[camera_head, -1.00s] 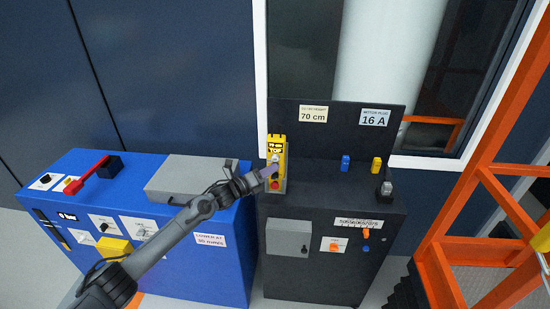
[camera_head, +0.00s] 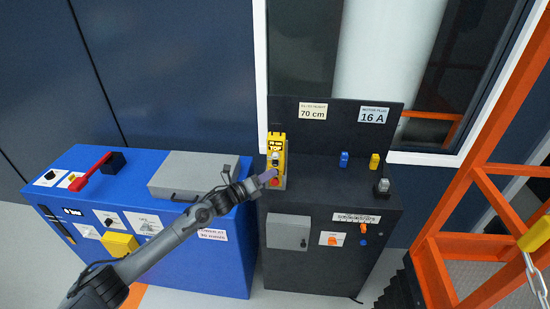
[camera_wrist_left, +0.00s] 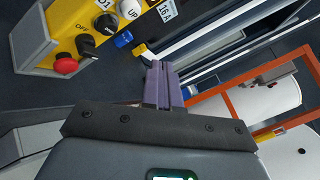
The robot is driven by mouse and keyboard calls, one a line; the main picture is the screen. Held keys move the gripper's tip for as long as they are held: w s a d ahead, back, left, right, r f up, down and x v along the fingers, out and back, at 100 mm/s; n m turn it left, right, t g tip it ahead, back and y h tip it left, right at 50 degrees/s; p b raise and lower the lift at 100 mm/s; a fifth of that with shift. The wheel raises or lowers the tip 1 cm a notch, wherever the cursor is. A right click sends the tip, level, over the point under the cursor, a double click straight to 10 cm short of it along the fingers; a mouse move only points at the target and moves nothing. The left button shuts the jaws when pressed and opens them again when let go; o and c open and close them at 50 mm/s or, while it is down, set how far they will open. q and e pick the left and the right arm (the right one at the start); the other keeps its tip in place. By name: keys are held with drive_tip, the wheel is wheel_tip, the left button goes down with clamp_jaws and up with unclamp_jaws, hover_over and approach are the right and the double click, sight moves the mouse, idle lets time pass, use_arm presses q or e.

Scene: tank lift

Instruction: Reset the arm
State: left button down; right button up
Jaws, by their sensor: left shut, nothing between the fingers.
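My left arm comes in from the lower left in the head view, and its gripper (camera_head: 269,176) is at the front of the yellow control pendant (camera_head: 278,150) on the black cabinet. The purple fingers (camera_wrist_left: 164,84) are shut with nothing between them in the left wrist view. The yellow pendant box (camera_wrist_left: 40,40) is at the upper left there, with a red button (camera_wrist_left: 66,63), a black knob (camera_wrist_left: 88,46) and a white UP button (camera_wrist_left: 130,9). The fingers are apart from these controls in that view. My right gripper is not in view.
A blue cabinet (camera_head: 190,262) with a grey case (camera_head: 187,175) and red lever (camera_head: 90,172) stands left. The black cabinet (camera_head: 330,265) carries a blue plug (camera_head: 344,159) and a yellow plug (camera_head: 374,161). An orange frame (camera_head: 490,205) stands right.

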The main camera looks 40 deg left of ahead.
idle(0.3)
use_arm(q)
drive_tip(key=s+d+f+n+g, duration=0.1)
drive_tip(key=s+d+f, duration=0.2)
drive_tip(key=f, duration=0.4)
drive_tip(key=s+d+f+g, duration=0.1)
drive_tip(key=s+d+f, duration=0.25)
drive_tip(key=f, duration=0.35)
drive_tip(key=s+d+f+n+g, duration=0.1)
drive_tip(key=s+d+f+n, duration=0.1)
drive_tip(key=s+d+f, duration=0.3)
drive_tip(key=s+d+f+n+g, duration=0.1)
drive_tip(key=s+d+f+n, duration=0.1)
drive_tip(key=s+d, duration=0.5)
drive_tip(key=s+d+r+n+g+y, duration=0.1)
drive_tip(key=s+d+n+g+y, duration=0.2)
drive_tip(key=s+d+n, duration=0.5)
drive_tip(key=s+a+r+n+g+y, duration=0.1)
drive_tip(key=s+a+r+n+g, duration=0.2)
drive_tip(key=s+n, duration=0.4)
drive_tip(key=s+a+r+n+g+y, duration=0.1)
drive_tip(key=s+r+n+g, duration=0.25)
drive_tip(key=s+n, duration=0.3)
wheel_tip(320, 180, up, 30)
drive_tip(key=s+g+p, duration=0.1)
drive_tip(key=p, duration=2.9)
drive_tip(key=shift+a+f+n+p, duration=0.15)
drive_tip(key=shift+f+n+p, duration=0.05)
drive_tip(key=shift+n+p, duration=0.15)
